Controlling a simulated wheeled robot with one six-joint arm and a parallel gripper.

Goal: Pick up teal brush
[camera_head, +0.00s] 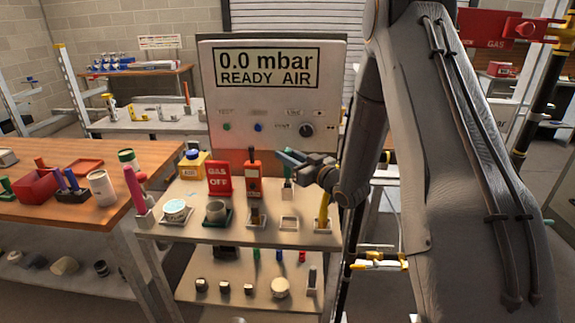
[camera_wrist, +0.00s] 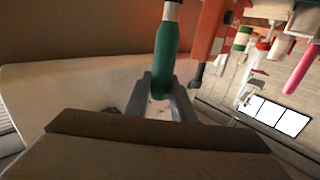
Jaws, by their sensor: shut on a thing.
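The teal brush shows in the wrist view as a green handle (camera_wrist: 165,58) with a pale band and a darker part at the top edge of the picture. My gripper (camera_wrist: 161,97) is shut on this handle, with one finger on each side. In the head view my gripper (camera_head: 283,158) is over the back right of the cart top, and the brush (camera_head: 288,183) hangs below it, its upper part hidden by the fingers. A square white holder (camera_head: 289,223) in front of it looks empty. I cannot tell whether the brush's lower end touches anything.
A red "GAS OFF" block (camera_head: 219,178), an orange-red device (camera_head: 254,172), a grey cup (camera_head: 216,211) and a yellow-handled tool (camera_head: 323,212) stand close by on the cart. The display panel (camera_head: 266,95) rises behind. A wooden bench (camera_head: 60,212) is at left.

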